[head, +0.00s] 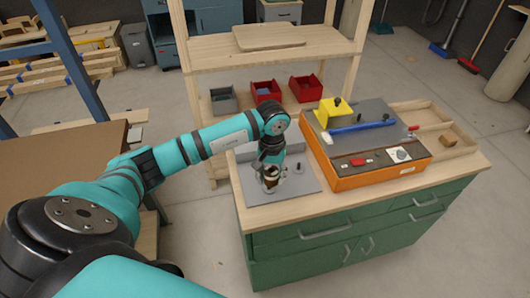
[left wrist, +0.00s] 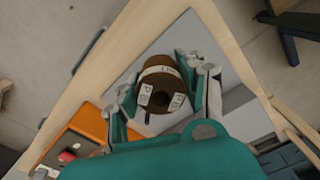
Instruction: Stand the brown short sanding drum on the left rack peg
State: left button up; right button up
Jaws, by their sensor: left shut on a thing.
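The brown short sanding drum (left wrist: 160,82) is between the fingers of my left gripper (left wrist: 166,92) in the left wrist view, with its round bore facing the camera. In the head view my left gripper (head: 270,182) points down over the grey rack plate (head: 306,186) and is shut on the drum (head: 271,173). A small grey peg (head: 298,168) stands on the plate just right of the gripper. The left peg is hidden behind the gripper and drum. I cannot tell whether the drum touches the plate or a peg. My right gripper is not in view.
An orange machine (head: 375,180) with a dark top, yellow block and blue bar stands right of the rack on the green workbench (head: 330,250). An open wooden tray (head: 462,140) lies at the far right. Red bins (head: 265,91) sit on the shelf behind.

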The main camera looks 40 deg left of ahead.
aim_at(270, 166)
pick_arm(q)
jog(key=shift+w+a+r+n, duration=0.25)
jog(key=shift+w+a+r, duration=0.2)
jog(key=shift+w, duration=0.15)
jog(key=shift+w+a+r+n, duration=0.25)
jog(key=shift+w+a+r, duration=0.1)
jog(key=shift+w+a, duration=0.15)
jog(key=shift+w+f, duration=0.1)
jog(key=shift+w, duration=0.05)
jog(key=shift+f, duration=0.5)
notch_tip(270, 166, down, 3)
jog(key=shift+a+f+b, duration=0.1)
jog(key=shift+f+b, duration=0.05)
jog(key=shift+b, duration=0.85)
jog(key=shift+f, duration=0.35)
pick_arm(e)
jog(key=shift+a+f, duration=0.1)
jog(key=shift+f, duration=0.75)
pick_arm(q)
jog(key=shift+r+b, duration=0.1)
jog(key=shift+b, duration=0.25)
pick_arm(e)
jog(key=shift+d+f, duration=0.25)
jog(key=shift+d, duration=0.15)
pick_arm(q)
jog(key=shift+f+b, duration=0.2)
jog(key=shift+b, duration=0.25)
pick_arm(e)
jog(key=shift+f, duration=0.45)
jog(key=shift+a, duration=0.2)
